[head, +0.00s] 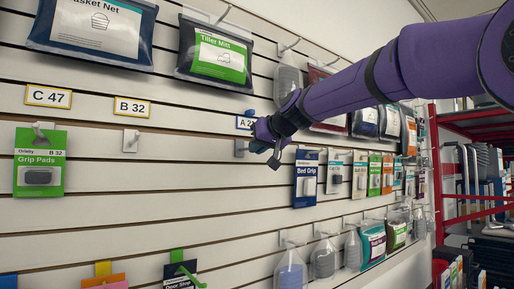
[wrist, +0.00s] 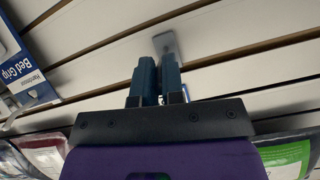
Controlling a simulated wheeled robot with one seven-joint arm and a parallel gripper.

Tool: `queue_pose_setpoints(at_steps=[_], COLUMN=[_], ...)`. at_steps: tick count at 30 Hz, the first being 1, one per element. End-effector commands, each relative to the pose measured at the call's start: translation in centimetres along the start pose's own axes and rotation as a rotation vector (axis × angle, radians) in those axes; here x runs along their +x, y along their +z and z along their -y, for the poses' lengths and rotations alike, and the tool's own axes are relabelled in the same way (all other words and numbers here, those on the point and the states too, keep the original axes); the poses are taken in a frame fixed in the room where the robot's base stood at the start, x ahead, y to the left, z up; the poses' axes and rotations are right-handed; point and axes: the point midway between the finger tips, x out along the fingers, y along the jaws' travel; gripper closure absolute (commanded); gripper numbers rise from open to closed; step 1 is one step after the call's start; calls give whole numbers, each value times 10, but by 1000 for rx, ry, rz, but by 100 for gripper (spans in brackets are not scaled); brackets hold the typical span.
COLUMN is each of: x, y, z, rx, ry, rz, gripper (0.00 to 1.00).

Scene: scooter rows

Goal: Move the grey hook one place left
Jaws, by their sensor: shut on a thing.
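The grey hook (head: 240,148) sits at the slatted wall below a label starting "A 2" (head: 245,123), which my arm partly covers. Its grey back plate also shows in the wrist view (wrist: 167,44), just beyond my fingertips. My gripper (head: 255,146) is shut on the hook at the wall; its two blue fingers (wrist: 158,78) show close together in the wrist view. The hook's prong is mostly hidden between the fingers. Nothing visible hangs on it. One place left, an empty white hook (head: 131,141) sits below the label B 32 (head: 132,107).
Further left, Grip Pads marked B 32 (head: 39,165) hang below the label C 47 (head: 48,96). A Bed Grip pack (head: 306,180) hangs just right of my gripper. A Tiller Mitt pack (head: 215,52) hangs above. Bare slats lie between the hooks. A red rack (head: 437,175) stands at far right.

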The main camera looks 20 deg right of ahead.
Motion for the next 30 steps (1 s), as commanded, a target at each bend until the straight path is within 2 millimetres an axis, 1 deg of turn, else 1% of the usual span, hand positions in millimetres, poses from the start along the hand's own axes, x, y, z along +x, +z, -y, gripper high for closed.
queue_pose_setpoints(at_steps=[7,18,30], x=[2,-1,-1], y=[2,-4,-4], z=[0,2,2], rx=[1,0,-2], ry=[0,0,-1], rz=[6,4,5], gripper=[100,100,100])
